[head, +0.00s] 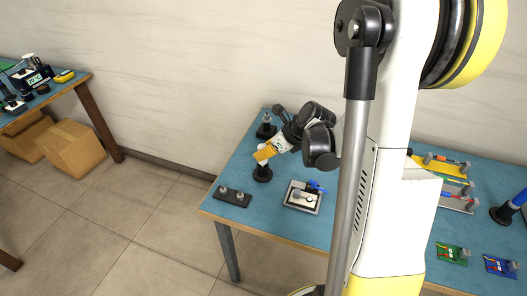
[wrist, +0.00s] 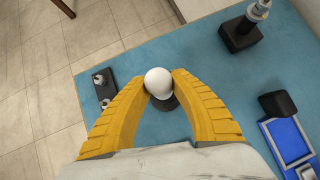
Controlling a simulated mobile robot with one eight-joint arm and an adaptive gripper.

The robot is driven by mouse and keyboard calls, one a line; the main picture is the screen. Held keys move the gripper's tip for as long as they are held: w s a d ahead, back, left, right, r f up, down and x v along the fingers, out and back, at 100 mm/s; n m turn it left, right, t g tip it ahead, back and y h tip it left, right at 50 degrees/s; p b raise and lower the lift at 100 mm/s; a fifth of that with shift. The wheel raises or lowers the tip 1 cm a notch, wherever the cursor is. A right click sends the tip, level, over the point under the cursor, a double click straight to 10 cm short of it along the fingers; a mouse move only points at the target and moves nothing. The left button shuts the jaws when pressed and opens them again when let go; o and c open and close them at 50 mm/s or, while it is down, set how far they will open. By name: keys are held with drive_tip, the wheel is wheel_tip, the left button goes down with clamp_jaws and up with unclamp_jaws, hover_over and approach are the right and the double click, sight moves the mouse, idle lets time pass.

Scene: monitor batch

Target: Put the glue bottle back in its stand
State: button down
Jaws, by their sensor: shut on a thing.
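The glue bottle (wrist: 158,82) shows in the wrist view as a white rounded shape between the yellow fingertips. My gripper (wrist: 159,86) is shut on it, one finger on each side. In the head view my gripper (head: 264,154) is tilted and hides most of the bottle. A round black stand (head: 262,174) is on the blue table just below the fingers. In the wrist view the stand (wrist: 167,102) shows partly behind the bottle. I cannot tell whether bottle and stand touch.
A black plate with two metal posts (head: 233,196) lies near the table's left edge. A black block with a metal cylinder (head: 266,127) stands behind. A pale square fixture with a blue part (head: 303,196) is to the right. My arm covers the table's middle.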

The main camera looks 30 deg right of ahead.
drive_tip(key=shift+f, duration=0.15)
drive_tip(key=shift+f+b, duration=0.65)
drive_tip(key=shift+b, duration=0.15)
drive_tip(key=c, duration=1.1)
unclamp_jaws()
drive_tip(key=v, duration=1.2)
drive_tip(key=s+a+r+n+h, duration=0.1)
drive_tip(key=s+a+r+n, duration=0.1)
drive_tip(key=s+a+n, duration=0.3)
drive_tip(key=s+a+r+n+h, duration=0.2)
drive_tip(key=s+a+n, duration=0.3)
drive_tip(key=a+n, duration=0.8)
drive_tip(key=r+n, duration=0.1)
drive_tip(key=n, duration=1.2)
drive_tip(key=shift+s+a, duration=0.25)
drive_tip(key=shift+s, duration=0.1)
